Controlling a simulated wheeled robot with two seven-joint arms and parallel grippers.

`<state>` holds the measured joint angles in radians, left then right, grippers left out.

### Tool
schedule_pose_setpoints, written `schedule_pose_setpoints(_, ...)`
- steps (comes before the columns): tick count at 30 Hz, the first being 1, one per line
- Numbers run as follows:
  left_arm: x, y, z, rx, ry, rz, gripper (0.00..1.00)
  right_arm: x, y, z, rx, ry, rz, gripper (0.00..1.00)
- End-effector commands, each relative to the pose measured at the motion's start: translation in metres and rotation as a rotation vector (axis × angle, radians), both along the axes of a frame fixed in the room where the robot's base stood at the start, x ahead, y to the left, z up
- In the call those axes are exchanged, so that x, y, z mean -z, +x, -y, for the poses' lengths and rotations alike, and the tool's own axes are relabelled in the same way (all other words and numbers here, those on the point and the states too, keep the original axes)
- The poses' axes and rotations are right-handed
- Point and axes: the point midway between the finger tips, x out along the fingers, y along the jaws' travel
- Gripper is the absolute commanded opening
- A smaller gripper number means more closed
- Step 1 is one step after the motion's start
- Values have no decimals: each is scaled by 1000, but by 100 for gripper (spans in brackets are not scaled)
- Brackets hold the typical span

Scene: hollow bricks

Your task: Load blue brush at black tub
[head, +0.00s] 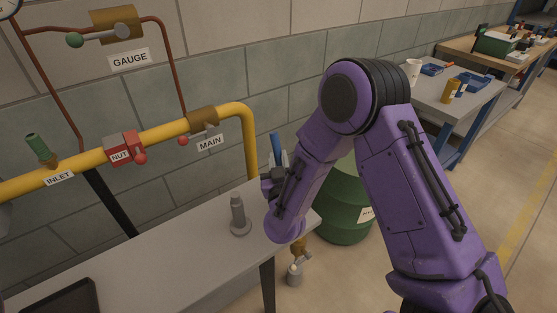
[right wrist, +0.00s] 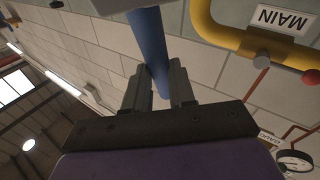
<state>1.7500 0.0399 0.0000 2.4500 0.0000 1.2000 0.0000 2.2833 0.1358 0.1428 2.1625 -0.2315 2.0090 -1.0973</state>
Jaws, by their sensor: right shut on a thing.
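The blue brush (head: 276,148) stands up out of my right gripper (head: 273,178) at the right end of the grey table, in front of the block wall. The right wrist view shows its blue shaft (right wrist: 152,42) between the two fingers of the right gripper (right wrist: 160,88), which is shut on it. The lower part of the brush is hidden in the head view by the gripper and arm. The black tub (head: 62,298) lies at the table's near left, cut off by the picture's bottom edge. My left gripper is not in view.
A grey upright fitting (head: 238,215) stands on the table (head: 170,250) between gripper and tub. The yellow pipe (head: 160,133) with valves runs along the wall behind. A green drum (head: 345,205) stands right of the table. The table's middle is otherwise clear.

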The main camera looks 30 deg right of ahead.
Motion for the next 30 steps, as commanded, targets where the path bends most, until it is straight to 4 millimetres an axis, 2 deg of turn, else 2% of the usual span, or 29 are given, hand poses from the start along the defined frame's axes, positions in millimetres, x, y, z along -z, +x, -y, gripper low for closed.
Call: schedule_pose_setpoints(30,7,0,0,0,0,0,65,8,0,0,0,0,0,0)
